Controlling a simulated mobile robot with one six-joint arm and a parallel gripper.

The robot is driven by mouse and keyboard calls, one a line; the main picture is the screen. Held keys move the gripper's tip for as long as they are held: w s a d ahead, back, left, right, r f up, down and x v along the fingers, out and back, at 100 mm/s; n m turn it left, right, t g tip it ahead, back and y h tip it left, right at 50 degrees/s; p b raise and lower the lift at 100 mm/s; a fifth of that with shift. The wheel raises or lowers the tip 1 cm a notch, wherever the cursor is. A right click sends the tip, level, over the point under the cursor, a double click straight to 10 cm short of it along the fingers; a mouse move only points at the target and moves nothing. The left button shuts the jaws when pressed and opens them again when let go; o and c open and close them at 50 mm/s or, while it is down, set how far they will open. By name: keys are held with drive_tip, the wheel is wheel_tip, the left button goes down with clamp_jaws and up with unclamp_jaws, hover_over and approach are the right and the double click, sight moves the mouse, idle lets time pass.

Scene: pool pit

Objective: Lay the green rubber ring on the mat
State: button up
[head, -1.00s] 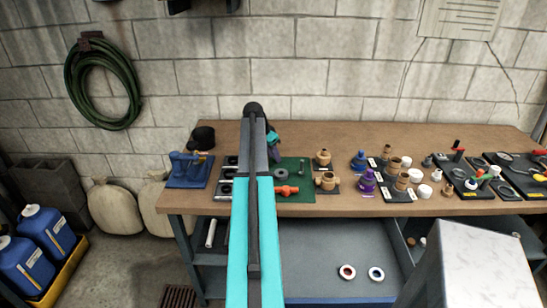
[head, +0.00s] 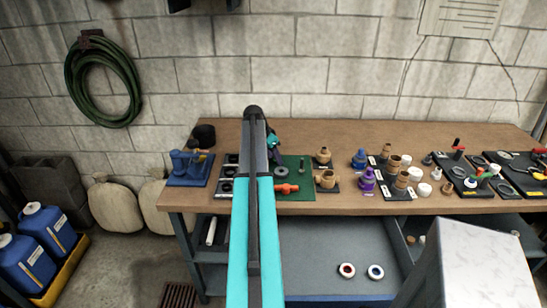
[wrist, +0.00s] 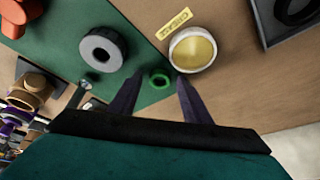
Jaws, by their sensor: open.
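The small green rubber ring (wrist: 159,79) shows in the wrist view, between and just beyond the two dark fingertips of my gripper (wrist: 158,82). The fingers are spread apart, and neither clearly touches the ring. The ring appears at the right border of the green mat (wrist: 45,50); I cannot tell whether all of it rests on the mat. In the head view the mat (head: 304,193) lies on the workbench, partly hidden by my arm. My gripper (head: 273,148) is mostly hidden behind the arm there, and the ring cannot be made out.
A round, yellow-faced part (wrist: 193,50) stands close right of the ring, beside a yellow label (wrist: 174,22). Several fittings crowd the bench to the right. The bench's back strip (head: 350,135) is clear.

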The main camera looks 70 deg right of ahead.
drive_tip(key=shift+r, duration=0.1)
drive_tip(key=b+v, duration=0.2)
drive_tip(key=v, duration=1)
drive_tip(key=shift+r, duration=0.15)
idle(0.8)
